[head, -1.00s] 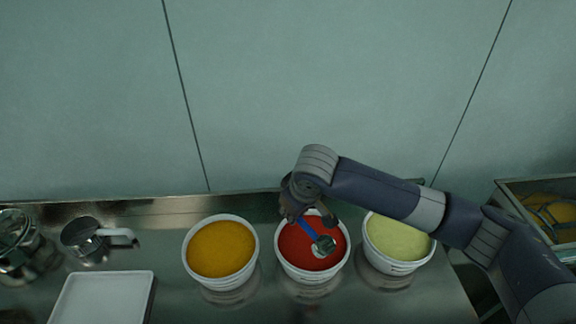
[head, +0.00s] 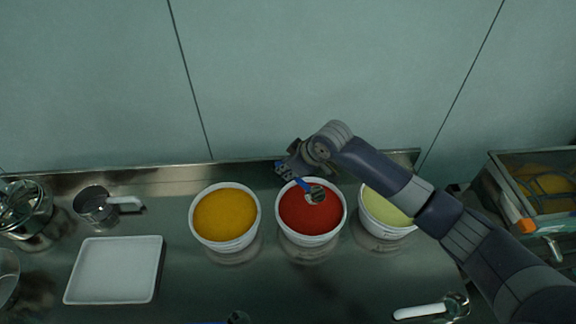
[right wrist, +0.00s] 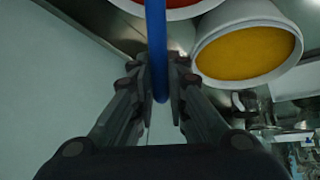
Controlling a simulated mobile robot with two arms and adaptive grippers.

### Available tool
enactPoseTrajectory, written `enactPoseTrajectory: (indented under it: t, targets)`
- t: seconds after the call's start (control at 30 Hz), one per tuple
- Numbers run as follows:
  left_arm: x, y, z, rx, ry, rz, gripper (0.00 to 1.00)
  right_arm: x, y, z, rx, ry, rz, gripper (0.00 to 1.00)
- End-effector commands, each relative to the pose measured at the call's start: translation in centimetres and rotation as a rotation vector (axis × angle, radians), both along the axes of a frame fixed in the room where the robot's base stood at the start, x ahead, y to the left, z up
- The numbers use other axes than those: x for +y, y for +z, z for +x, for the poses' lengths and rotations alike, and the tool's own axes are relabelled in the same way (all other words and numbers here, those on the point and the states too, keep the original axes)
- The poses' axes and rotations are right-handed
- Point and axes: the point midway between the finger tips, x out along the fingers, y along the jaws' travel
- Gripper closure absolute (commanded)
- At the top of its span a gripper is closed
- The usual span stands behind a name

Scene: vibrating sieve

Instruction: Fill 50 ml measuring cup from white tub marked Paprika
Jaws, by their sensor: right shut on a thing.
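My right gripper (head: 300,176) is shut on the blue handle of a small metal measuring cup (head: 317,193). In the right wrist view, the blue handle (right wrist: 156,50) runs between the two fingers (right wrist: 160,85). The cup is over the white tub of red powder (head: 311,237), in front of the gripper. I cannot tell whether it touches the powder or what it holds. No Paprika marking or cup size can be read. The red tub's rim also shows at the top of the right wrist view (right wrist: 190,10). My left gripper is not in view.
White tubs of orange-yellow powder (head: 226,242) and pale green powder (head: 385,230) stand on either side. A white tray (head: 115,270) and a metal sieve cup (head: 96,207) are at left. A white-handled tool (head: 420,311) lies front right. The steel counter before the tubs is mostly clear.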

Motion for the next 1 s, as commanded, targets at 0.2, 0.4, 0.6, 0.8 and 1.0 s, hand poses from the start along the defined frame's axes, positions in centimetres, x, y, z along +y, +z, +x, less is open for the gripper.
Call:
enactPoseTrajectory:
  t: [0.2,0.4,0.6,0.8,1.0]
  targets:
    - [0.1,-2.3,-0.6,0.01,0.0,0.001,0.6,-0.1,-2.2,-0.1,0.0,0.0,0.0,1.0]
    - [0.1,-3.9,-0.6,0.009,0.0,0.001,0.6,-0.2,-3.8,-0.1,0.0,0.0,0.0,1.0]
    - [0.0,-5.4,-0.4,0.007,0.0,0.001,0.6,-0.5,-5.3,-0.3,0.001,-0.001,0.0,1.0]
    - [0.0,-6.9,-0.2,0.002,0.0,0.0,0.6,-0.8,-6.9,-0.6,0.0,0.0,0.0,1.0]
    - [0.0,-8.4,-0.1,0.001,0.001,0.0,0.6,-1.2,-8.4,-0.8,0.0,-0.001,-0.001,1.0]
